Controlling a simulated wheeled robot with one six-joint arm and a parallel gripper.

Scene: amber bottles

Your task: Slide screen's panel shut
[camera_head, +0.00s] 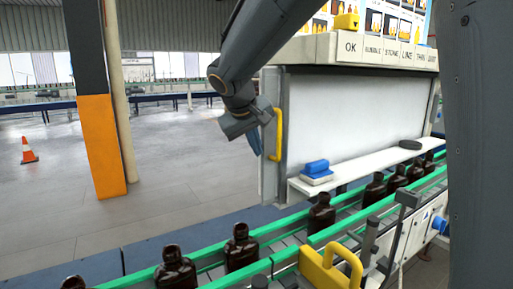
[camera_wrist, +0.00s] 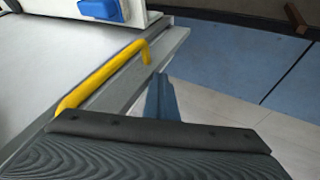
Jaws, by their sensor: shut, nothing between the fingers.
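The screen (camera_head: 350,115) is a pale upright board in a grey frame below a row of labelled tiles. A yellow bar handle (camera_head: 278,133) stands upright at its left edge; the handle also shows in the wrist view (camera_wrist: 100,78), on a grey edge strip (camera_wrist: 165,55). I cannot tell how far the panel is along its track. My gripper (camera_head: 256,146) is just left of the handle, pointing down, its blue fingers shut and empty. In the wrist view the fingers (camera_wrist: 160,93) lie beside the strip's outer edge, apart from the handle; contact with the strip is unclear.
A white ledge (camera_head: 350,172) below the screen holds a blue-topped block (camera_head: 316,169) and a dark oval item (camera_head: 410,144). Amber bottles (camera_head: 241,248) stand on the green-railed conveyor below. An orange-based pillar (camera_head: 103,145) stands left. Open floor (camera_head: 180,140) lies between it and the screen.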

